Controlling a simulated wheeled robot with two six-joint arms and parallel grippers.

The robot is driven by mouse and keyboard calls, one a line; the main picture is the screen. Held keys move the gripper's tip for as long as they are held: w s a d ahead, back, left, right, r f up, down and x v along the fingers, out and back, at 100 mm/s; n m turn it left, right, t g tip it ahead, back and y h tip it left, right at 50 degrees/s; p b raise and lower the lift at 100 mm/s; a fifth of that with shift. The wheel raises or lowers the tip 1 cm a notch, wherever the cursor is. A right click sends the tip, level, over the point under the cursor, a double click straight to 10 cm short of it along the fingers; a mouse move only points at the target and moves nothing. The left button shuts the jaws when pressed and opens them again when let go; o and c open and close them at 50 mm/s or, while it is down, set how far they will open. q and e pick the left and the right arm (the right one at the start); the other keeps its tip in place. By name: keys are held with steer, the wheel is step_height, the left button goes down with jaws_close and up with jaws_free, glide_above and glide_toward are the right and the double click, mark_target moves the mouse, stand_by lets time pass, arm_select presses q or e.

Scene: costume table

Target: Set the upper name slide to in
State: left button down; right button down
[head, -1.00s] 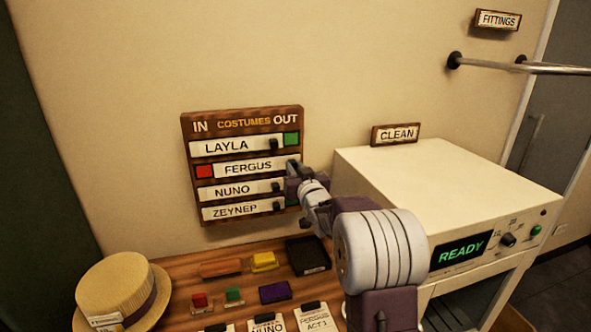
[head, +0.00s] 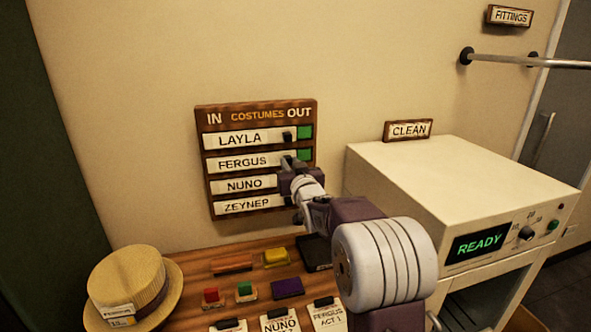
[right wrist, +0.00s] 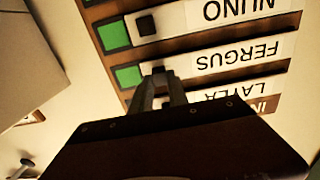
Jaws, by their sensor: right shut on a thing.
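The COSTUMES board (head: 256,115) hangs on the wall with IN at its left and OUT at its right. The FERGUS slide (head: 240,163), second from the top, sits at the IN side with green showing at its right end. It appears upside down in the right wrist view (right wrist: 240,55). My right gripper (head: 290,164) is shut on the black knob (right wrist: 157,72) of the FERGUS slide. The LAYLA slide (head: 240,141) above it also sits at the IN side with green to its right. My left gripper is not in view.
The NUNO slide (head: 245,184) and ZEYNEP slide (head: 240,205) lie close below, partly hidden by my right arm. A white machine (head: 440,180) reading READY stands to the right. A straw hat (head: 130,284) and several small coloured blocks are on the table below.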

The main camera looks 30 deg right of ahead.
steer(key=shift+f, duration=0.1)
steer(key=c, duration=1.5)
jaws_free()
steer(key=shift+a, duration=0.15)
steer(key=shift+o, duration=1.1)
steer(key=shift+w+a, duration=0.1)
steer(key=shift+a, duration=0.15)
steer(key=shift+d, duration=0.15)
steer(key=b+v, duration=0.1)
steer(key=v, duration=0.8)
steer(key=shift+b, duration=0.4)
